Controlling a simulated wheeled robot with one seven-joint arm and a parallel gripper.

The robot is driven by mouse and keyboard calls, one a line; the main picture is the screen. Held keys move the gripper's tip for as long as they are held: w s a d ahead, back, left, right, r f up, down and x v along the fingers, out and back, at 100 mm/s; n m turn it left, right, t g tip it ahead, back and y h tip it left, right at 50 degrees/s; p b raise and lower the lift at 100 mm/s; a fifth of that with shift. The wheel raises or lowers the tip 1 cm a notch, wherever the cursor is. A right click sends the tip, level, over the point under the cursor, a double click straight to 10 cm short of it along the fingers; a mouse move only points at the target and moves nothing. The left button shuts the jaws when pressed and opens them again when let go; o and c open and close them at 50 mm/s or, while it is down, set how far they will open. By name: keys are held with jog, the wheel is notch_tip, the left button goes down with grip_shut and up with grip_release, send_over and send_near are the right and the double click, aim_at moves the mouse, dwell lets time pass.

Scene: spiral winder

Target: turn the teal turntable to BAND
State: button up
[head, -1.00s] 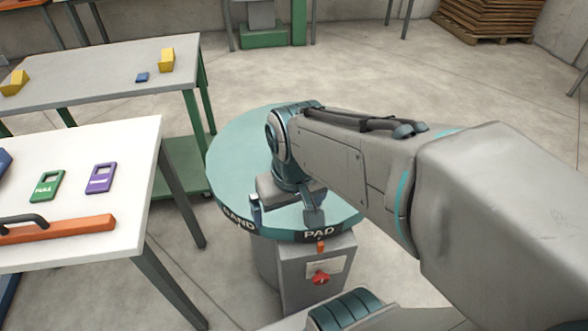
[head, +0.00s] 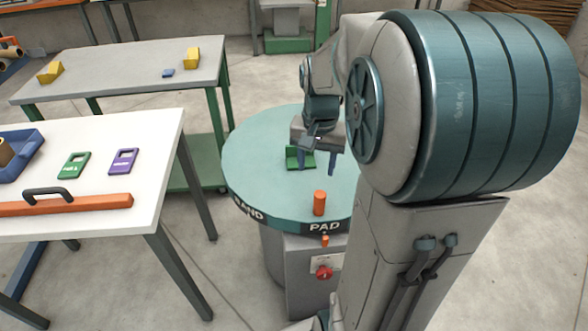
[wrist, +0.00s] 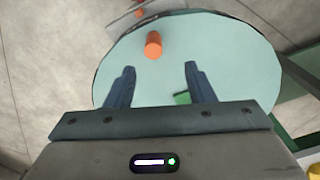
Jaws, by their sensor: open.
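The teal turntable (head: 262,165) stands on a grey pedestal. Its dark rim carries the label BAND (head: 250,214) at front left and PAD (head: 324,227) at the front. PAD sits right above a small orange pointer (head: 325,241) on the pedestal. An upright orange peg (head: 319,203) stands on the disc near the PAD edge; it also shows in the wrist view (wrist: 153,45). My gripper (head: 317,160) is open and empty, pointing down over the disc, behind the peg. In the wrist view its fingers (wrist: 160,70) are apart with the peg ahead of them, not between them.
A green piece (head: 296,157) is on the disc beside my gripper, partly hidden. A red knob (head: 324,272) is on the pedestal front. A white table (head: 150,160) with an orange bar (head: 95,203) stands at left. My arm hides the disc's right side.

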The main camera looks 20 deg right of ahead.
aim_at(320, 193)
jog(key=shift+m, duration=0.5)
jog(key=f+b, duration=0.1)
jog(key=f, duration=0.3)
jog(key=d+f, duration=0.1)
jog(key=f, duration=0.4)
jog(key=d+f+b, duration=0.1)
jog(key=f, duration=0.4)
jog(key=shift+w+f+b, duration=0.2)
jog(key=shift+w+b, duration=0.1)
jog(key=shift+w, duration=0.1)
grip_shut()
jog(key=shift+a, duration=0.1)
